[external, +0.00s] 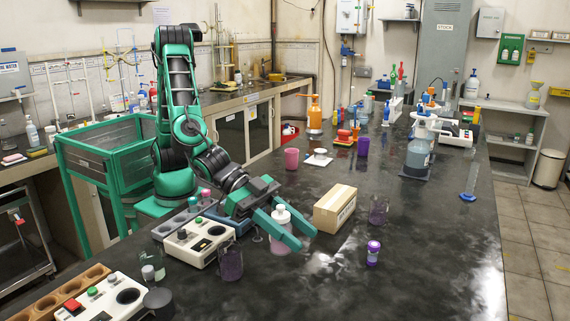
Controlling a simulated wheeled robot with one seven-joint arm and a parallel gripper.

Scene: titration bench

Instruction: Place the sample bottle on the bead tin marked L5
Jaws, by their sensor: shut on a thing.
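My gripper (302,238) is low over the dark bench and shut on a pale pinkish bottle (281,236) with a white cap. The bottle is upright between the teal fingers, which hide part of its body. I cannot tell whether its base touches the bench. I take it to be the sample bottle, but no label is readable. No L5 marking can be read in this view, so I cannot tell which thing is the bead tin.
A cardboard box (334,208) stands just right of my gripper. A white control unit (213,241) and a beaker (230,264) stand left. The bench's front right is clear.

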